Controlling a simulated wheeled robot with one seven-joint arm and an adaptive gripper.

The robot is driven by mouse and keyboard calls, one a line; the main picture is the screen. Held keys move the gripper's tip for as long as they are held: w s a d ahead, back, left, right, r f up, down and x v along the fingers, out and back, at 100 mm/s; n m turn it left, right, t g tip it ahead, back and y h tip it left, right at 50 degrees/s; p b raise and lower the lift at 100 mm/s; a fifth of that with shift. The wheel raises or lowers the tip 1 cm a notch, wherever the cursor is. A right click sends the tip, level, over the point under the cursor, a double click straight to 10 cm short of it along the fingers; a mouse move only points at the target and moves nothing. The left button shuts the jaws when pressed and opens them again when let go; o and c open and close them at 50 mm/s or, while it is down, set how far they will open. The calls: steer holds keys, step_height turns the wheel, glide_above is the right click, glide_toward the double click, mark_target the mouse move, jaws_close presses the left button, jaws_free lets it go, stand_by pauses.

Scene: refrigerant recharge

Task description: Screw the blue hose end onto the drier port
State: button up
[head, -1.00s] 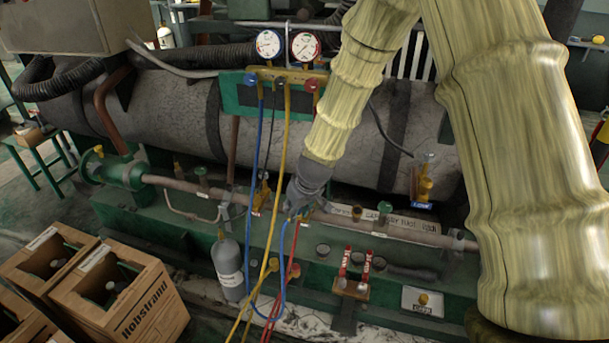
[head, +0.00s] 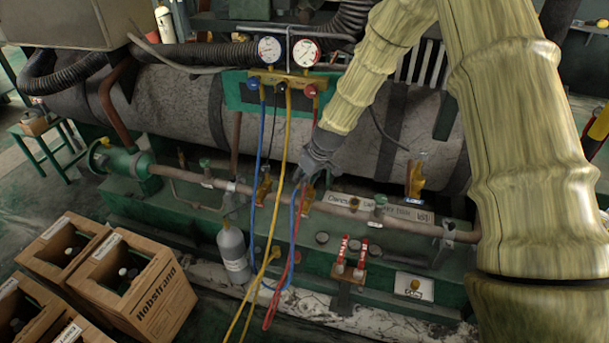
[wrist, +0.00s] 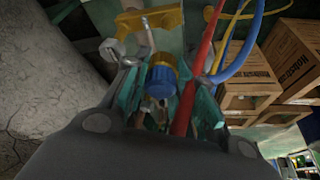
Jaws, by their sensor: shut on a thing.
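My gripper (head: 303,182) is in front of the tank, just above the brown pipe. In the wrist view its teal-lined fingers (wrist: 165,95) close around a blue knurled fitting with a yellow collar (wrist: 160,82), which I take as the blue hose end. The blue hose (head: 291,230) runs from the manifold down into a low loop and back up to my gripper. A brass fitting (head: 308,197) stands on the pipe just below my gripper, and another (head: 262,189) is to its left. I cannot tell which is the drier port, and no contact shows clearly.
The gauge manifold (head: 287,78) hangs above. Red (wrist: 196,72) and yellow (head: 278,215) hoses hang close by; the red one crosses beside my fingers. A grey cylinder (head: 232,250) and red-handled valves (head: 351,255) stand below. Cardboard boxes (head: 135,285) are at lower left.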

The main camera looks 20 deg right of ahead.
mark_target(305, 201)
steer(key=shift+f+b, duration=2.5)
steer(key=shift+f, duration=0.8)
steer(key=shift+r, duration=0.2)
steer(key=shift+p, duration=0.75)
steer(key=shift+f+b, duration=0.45)
steer(key=shift+f, duration=0.6)
steer(key=shift+s, duration=0.1)
